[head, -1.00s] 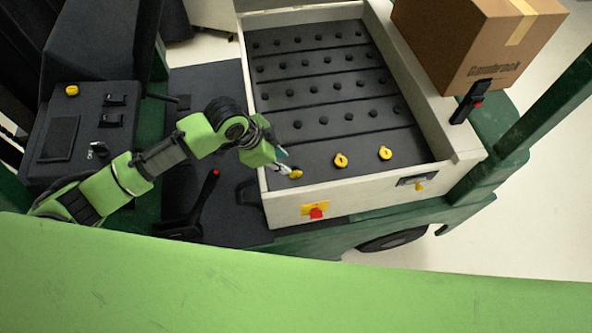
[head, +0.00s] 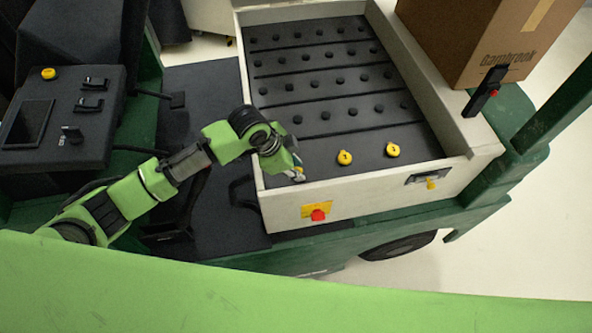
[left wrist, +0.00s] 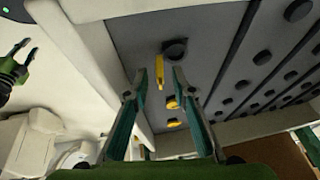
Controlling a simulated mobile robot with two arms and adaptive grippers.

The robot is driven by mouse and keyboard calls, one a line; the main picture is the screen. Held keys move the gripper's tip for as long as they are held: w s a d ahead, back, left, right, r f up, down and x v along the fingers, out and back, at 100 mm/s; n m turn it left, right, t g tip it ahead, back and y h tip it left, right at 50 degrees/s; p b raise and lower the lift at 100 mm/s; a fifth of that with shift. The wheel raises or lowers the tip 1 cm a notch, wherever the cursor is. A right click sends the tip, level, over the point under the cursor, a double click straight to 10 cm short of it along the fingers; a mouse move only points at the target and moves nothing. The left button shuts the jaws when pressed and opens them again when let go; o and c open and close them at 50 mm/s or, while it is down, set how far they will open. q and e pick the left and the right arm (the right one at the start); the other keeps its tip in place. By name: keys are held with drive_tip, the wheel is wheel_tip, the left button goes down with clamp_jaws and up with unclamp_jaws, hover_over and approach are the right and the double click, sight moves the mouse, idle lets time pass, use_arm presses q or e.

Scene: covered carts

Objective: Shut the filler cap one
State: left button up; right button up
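Filler cap one (left wrist: 158,72) is a yellow flap standing up on edge beside a round black filler mouth (left wrist: 175,50) in the left wrist view. My left gripper (left wrist: 160,74) is open, its teal fingers on either side of the flap; I cannot tell whether they touch it. In the head view my left gripper (head: 298,173) covers most of this cap at the near left corner of the battery tray. Cap two (head: 344,157) and cap three (head: 392,150) lie flat to its right. My right gripper (left wrist: 28,48) shows at the left wrist view's left edge, fingers apart and empty.
The pale tray wall (head: 370,196) rises close to the cap. It carries a red button on a yellow plate (head: 317,213) and a yellow key (head: 431,184). Several black plugs fill the tray. A cardboard box (head: 480,40) stands at the right. A control console (head: 60,115) is at left.

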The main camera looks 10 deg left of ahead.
use_arm(q)
clamp_jaws()
drive_tip(key=shift+w, duration=0.1)
drive_tip(key=shift+w+r+g+p, duration=0.1)
drive_tip(key=shift+w+g+p, duration=0.2)
drive_tip(key=shift+g, duration=0.4)
drive_tip(key=shift+w+a+n+g+h+b, duration=0.15)
drive_tip(key=shift+w+n+g+h+b, duration=0.2)
drive_tip(key=shift+g+h, duration=0.2)
drive_tip(key=g+b, duration=0.1)
drive_tip(key=w+g+b, duration=0.1)
drive_tip(key=b, duration=0.1)
drive_tip(key=shift+a+f+n+g+h, duration=0.15)
drive_tip(key=shift+f+n+g+h, duration=0.1)
drive_tip(key=shift+f+h, duration=0.15)
drive_tip(key=shift+w+a+r+g+b, duration=0.15)
drive_tip(key=shift+g+b, duration=0.45)
drive_tip(key=shift+b, duration=0.65)
